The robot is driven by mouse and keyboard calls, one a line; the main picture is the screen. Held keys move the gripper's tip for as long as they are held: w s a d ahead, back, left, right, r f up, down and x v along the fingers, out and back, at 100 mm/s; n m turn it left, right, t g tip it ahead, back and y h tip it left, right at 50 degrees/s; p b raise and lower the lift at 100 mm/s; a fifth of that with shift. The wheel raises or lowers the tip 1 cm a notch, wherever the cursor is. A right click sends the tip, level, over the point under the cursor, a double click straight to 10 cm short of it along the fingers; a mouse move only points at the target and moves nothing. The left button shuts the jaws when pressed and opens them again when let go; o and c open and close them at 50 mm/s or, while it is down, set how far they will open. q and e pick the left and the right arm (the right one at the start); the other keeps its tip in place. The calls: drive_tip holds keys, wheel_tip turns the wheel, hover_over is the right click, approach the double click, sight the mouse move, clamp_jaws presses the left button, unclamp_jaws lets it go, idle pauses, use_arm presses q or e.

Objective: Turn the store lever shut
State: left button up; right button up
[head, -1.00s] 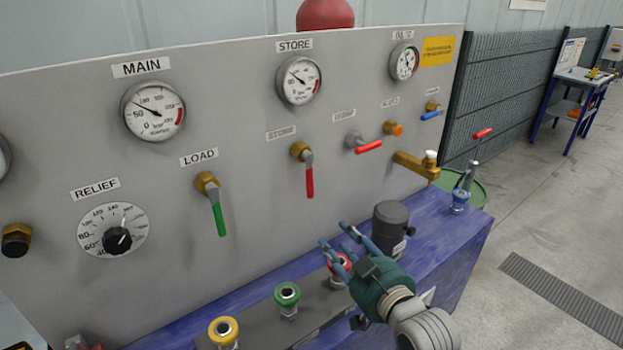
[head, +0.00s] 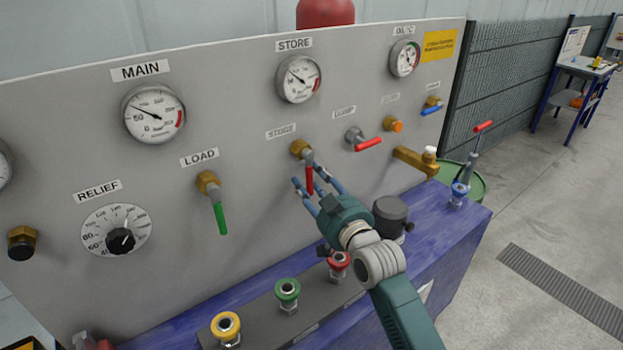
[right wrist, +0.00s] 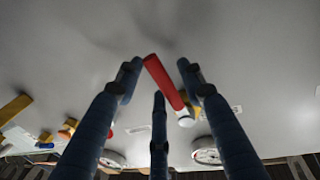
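The store lever (head: 309,181) has a red handle that hangs straight down from a brass valve (head: 301,149) under a small STORE label (head: 281,131). My right gripper (head: 312,184) is at the lever, its blue fingers open on either side of the red handle's lower part. In the right wrist view the red handle (right wrist: 164,82) slants between the spread fingertips (right wrist: 158,76). I see gaps to the fingers, and no clear contact. The left gripper is not in view.
The green load lever (head: 220,217) hangs to the left, and another red-handled lever (head: 368,145) sits to the right. Below are a dark cylindrical cap (head: 390,213) and red (head: 338,262), green (head: 288,290) and yellow (head: 226,326) fittings on the blue bench (head: 437,234).

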drive_tip(key=shift+w+a, duration=0.1)
drive_tip(key=shift+w, duration=0.05)
drive_tip(key=shift+c, duration=0.5)
clamp_jaws()
